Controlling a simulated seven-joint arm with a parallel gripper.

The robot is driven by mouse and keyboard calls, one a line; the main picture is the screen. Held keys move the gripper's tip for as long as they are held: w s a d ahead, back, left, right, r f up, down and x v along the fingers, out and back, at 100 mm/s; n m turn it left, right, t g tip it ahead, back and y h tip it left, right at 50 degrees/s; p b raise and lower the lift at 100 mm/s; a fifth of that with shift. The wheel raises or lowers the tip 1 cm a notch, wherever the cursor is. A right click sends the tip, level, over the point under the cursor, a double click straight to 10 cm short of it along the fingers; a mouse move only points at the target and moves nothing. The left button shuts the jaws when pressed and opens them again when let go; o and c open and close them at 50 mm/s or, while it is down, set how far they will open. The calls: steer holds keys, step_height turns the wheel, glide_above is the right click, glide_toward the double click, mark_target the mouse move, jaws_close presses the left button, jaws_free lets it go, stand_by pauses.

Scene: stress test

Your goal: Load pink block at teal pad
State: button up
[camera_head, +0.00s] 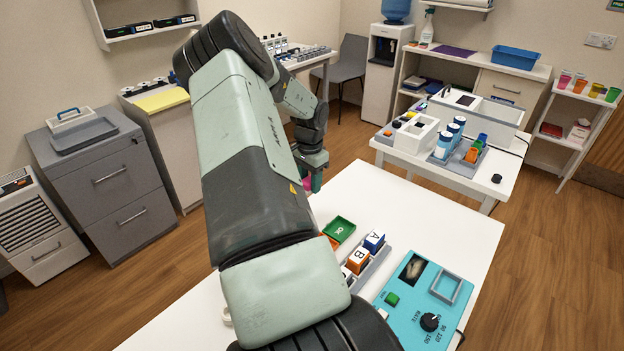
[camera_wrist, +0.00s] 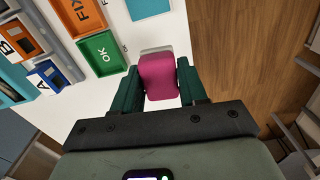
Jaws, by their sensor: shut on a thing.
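The pink block (camera_wrist: 160,72) is held between the two green fingers of my gripper (camera_wrist: 159,82) in the wrist view. It hangs over the white table near its edge; its exact height I cannot tell. In the head view only a sliver of the pink block (camera_head: 308,184) shows beside my gripper (camera_head: 313,182), past the table's far edge in the picture. A flat light teal patch, seemingly the teal pad (camera_wrist: 148,8), lies on the table at the top of the wrist view, beyond the block. In the head view I cannot make it out, probably behind my arm.
The green OK tray (camera_head: 339,230) sits left of the block in the wrist view, with an orange FIX tray (camera_wrist: 84,14) beside it. A rack of lettered blocks (camera_head: 373,266) and a teal machine (camera_head: 413,308) with a knob stand nearer.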

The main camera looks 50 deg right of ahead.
steer(key=a+m, duration=0.8)
steer(key=shift+f, duration=2.95)
steer(key=shift+f, duration=0.9)
steer(key=shift+r, duration=3.55)
steer(key=w+a+r+n, duration=0.6)
steer(key=a+r+n, duration=0.1)
steer(key=a, duration=0.4)
steer(key=s+a+r+n, duration=0.1)
steer(key=a+r+n, duration=0.8)
steer(key=a+n, duration=0.1)
steer(key=s+a+r+n, duration=0.1)
steer(key=a+r+n, duration=0.7)
steer(key=a, duration=0.5)
steer(key=shift+r+n, duration=0.4)
steer(key=shift+n, duration=0.5)
